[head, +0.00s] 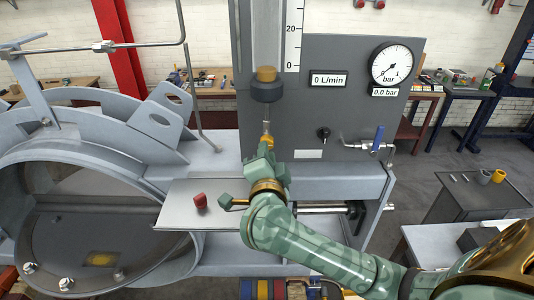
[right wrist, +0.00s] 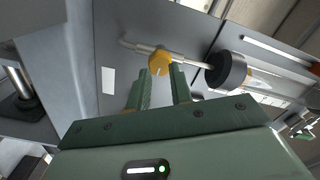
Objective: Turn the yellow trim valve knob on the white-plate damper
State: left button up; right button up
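The yellow trim valve knob (head: 266,141) sits on a thin pipe below a dark cylinder with a brass top, in front of the grey panel. In the right wrist view the knob (right wrist: 160,62) has a notch and shows at the tips of my right gripper (right wrist: 161,76). The two green fingers are apart, with a gap between them; I cannot tell whether they touch the knob. In the head view the right gripper (head: 262,155) is just below the knob and partly hides it. A small blank white plate (head: 308,154) is on the panel. My left gripper is not in view.
The grey panel (head: 340,90) carries a gauge (head: 391,64), a flow display and a blue-handled valve (head: 377,139). A large ring (head: 110,150) stands at left. A red object (head: 200,202) lies on a light shelf (head: 175,217). A grey table stands at right.

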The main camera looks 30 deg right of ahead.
jog(key=shift+s+a, duration=0.3)
jog(key=shift+s, duration=0.2)
jog(key=shift+v, duration=3)
